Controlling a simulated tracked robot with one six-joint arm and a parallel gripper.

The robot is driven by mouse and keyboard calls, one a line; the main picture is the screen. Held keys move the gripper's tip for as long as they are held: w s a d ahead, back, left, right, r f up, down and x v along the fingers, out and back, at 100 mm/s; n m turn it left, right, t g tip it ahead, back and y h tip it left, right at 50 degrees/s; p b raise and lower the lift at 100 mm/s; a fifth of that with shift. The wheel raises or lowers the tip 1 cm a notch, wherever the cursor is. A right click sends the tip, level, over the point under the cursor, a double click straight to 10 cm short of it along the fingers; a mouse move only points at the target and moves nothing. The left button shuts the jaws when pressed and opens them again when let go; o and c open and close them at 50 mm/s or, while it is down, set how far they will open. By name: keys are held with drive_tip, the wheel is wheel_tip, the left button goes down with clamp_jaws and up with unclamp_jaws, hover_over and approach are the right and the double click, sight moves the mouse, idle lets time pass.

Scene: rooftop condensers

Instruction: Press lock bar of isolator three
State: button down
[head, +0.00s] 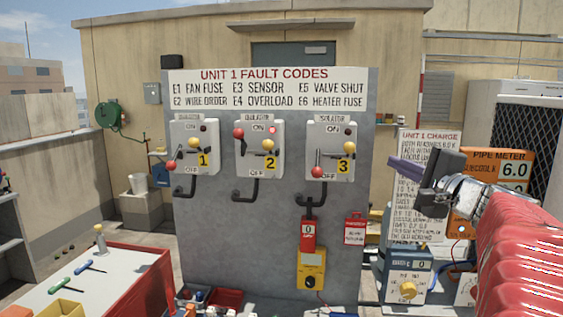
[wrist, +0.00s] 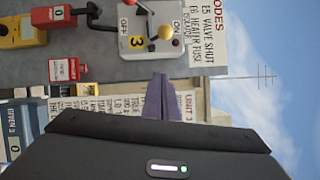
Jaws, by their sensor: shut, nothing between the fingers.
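Isolator three (head: 331,165) is the rightmost grey box on the panel, marked with a yellow 3. Its red knob (head: 317,172) is low on the left, by OFF, and its lamp is dark. A yellow knob (head: 349,147) sits at right. A black bent bar (head: 311,202) hangs below; I cannot tell which part is the lock bar. In the wrist view the box (wrist: 151,45) appears turned sideways, with its yellow knob (wrist: 165,32) above my fingers. My gripper (head: 391,164) has purple fingers, shut and empty, to the right of the box and apart from it.
Isolators one (head: 192,155) and two (head: 259,158) are to the left; two's lamp is lit red. A red box (head: 308,232) and yellow box (head: 311,268) hang below isolator three. A charge sign (head: 420,165) stands behind my gripper. A tool bench (head: 75,285) is at lower left.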

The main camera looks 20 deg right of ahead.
drive_tip(key=w+a+r, duration=0.1)
drive_tip(key=w+a, duration=0.1)
drive_tip(key=w, duration=0.6)
drive_tip(key=shift+a, duration=0.3)
idle(0.3)
